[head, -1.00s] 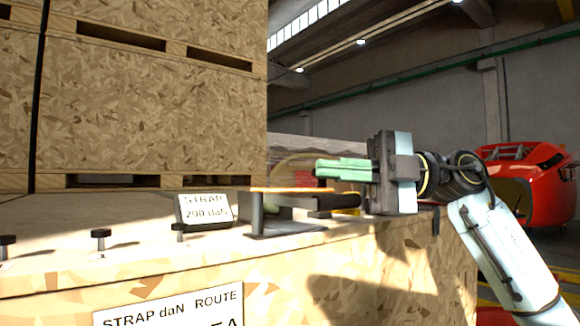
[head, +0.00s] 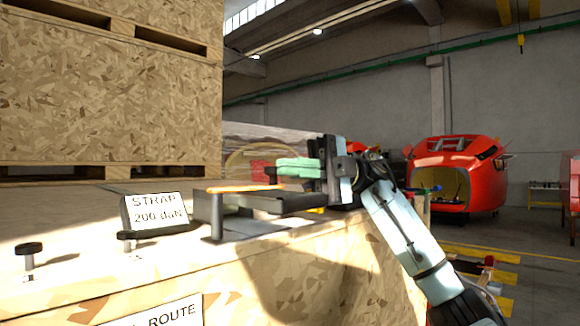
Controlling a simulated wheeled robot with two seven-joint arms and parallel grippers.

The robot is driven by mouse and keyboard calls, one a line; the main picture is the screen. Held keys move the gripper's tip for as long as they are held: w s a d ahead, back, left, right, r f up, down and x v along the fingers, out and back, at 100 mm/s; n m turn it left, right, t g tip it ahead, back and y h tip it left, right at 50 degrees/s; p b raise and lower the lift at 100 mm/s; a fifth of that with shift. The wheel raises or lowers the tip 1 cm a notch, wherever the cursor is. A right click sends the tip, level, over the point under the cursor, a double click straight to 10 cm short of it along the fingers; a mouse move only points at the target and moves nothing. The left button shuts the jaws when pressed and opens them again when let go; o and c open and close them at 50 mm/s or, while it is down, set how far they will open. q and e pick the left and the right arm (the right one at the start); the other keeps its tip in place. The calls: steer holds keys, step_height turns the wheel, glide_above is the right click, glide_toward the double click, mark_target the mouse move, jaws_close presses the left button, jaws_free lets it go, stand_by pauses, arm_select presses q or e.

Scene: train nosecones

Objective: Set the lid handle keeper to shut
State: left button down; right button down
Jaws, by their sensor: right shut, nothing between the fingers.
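On the pale lid of the wooden crate (head: 150,265) stands a grey metal fitting, which I take for the lid handle keeper (head: 217,219). My left gripper is not in view.
A small sign reading STRAP 200 daN (head: 155,212) stands left of the fitting. Black knobs (head: 28,248) rise along the lid's front edge. Large stacked crates (head: 110,95) block the back left. A red train nosecone (head: 460,172) stands far right.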

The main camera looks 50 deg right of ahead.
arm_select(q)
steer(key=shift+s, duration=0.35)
arm_select(e)
steer(key=shift+s, duration=0.1)
steer(key=shift+r, duration=0.15)
